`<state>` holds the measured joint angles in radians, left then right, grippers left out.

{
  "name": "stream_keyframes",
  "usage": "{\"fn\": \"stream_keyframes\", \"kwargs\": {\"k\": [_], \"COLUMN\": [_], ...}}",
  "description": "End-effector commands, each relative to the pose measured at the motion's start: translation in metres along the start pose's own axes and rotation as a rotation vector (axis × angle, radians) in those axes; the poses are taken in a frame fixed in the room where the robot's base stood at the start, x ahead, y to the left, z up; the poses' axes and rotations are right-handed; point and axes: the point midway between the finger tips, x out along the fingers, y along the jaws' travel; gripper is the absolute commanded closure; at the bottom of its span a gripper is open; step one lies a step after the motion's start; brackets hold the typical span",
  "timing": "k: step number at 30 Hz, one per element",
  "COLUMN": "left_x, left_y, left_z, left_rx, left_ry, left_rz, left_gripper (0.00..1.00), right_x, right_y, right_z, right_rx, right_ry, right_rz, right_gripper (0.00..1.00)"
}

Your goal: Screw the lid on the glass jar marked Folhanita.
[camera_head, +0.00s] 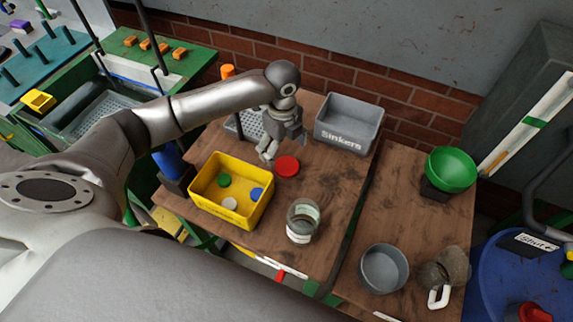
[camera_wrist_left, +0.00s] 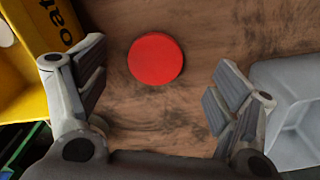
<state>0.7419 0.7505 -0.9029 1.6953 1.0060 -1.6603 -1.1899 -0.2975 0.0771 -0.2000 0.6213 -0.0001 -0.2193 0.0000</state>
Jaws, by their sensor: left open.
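A glass jar (camera_head: 302,220) with a white label stands upright and open near the front of the wooden table; the label text is too small to read. A red round lid (camera_head: 287,166) lies flat on the table behind the jar. The lid also shows in the left wrist view (camera_wrist_left: 155,58), ahead of and between the fingers. My left gripper (camera_head: 268,152) is open and empty, just left of the red lid and not touching it. In the left wrist view its fingers (camera_wrist_left: 150,92) are spread wide. My right gripper is not in view.
A yellow bin (camera_head: 205,200) with several coloured discs stands left of the lid. A grey bin marked Sinkers (camera_head: 345,140) stands behind it. A grey bowl (camera_head: 384,268) and a green bowl (camera_head: 450,170) stand to the right.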

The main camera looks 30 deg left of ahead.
Motion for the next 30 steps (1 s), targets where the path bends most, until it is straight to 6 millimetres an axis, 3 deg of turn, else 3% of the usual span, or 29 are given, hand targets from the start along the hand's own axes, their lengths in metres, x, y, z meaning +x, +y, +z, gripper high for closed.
{"fn": "stream_keyframes", "kwargs": {"k": [9, 21, 30], "left_x": [0.043, 0.048, 0.048], "left_y": [0.003, 0.003, 0.003], "left_z": [-0.006, -0.006, -0.006], "left_rx": [0.000, 0.001, 0.001], "left_ry": [0.001, 0.000, 0.000], "left_rz": [0.003, 0.001, 0.001], "left_gripper": [0.15, 0.15, 0.44], "right_x": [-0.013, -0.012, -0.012], "right_y": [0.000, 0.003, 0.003], "right_z": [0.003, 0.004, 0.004], "right_rx": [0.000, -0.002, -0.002], "right_ry": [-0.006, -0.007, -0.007], "right_rz": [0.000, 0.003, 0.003], "right_gripper": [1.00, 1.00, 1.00]}}
